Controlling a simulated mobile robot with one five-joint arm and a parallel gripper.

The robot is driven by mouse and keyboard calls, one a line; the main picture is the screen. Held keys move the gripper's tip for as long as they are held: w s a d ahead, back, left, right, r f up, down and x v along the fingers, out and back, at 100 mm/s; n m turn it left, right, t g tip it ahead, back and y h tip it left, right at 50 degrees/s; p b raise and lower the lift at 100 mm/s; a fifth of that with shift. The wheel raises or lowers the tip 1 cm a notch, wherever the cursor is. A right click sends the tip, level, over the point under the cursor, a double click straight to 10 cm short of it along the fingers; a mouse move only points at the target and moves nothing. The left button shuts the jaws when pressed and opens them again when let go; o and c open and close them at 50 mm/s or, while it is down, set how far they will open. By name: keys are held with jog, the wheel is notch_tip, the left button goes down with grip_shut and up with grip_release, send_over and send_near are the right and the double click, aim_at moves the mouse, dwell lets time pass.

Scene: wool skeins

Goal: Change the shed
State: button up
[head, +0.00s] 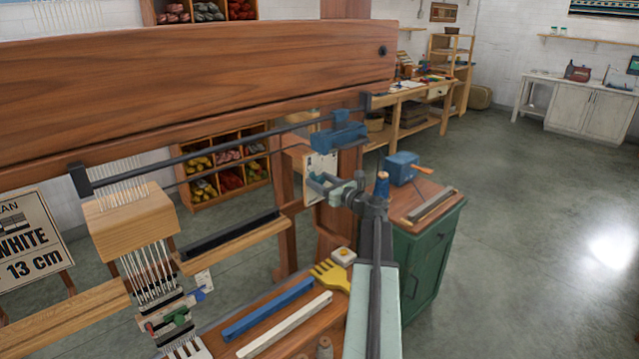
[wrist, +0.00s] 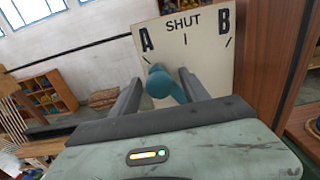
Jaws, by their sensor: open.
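A white plate (wrist: 205,62) marked A, SHUT and B fills the upper middle of the wrist view. In the head view my gripper (head: 333,186) is at the plate (head: 322,165), beside the loom's upright post.
The loom's wide wooden beam (head: 200,75) crosses above, with a dark rail and a blue block (head: 340,135) under it. A bench (head: 215,345) holds blue and white bars and a yellow comb (head: 330,274). A green cabinet (head: 425,265) stands right; the floor beyond is free.

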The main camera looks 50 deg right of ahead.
grip_shut()
dwell(1.3)
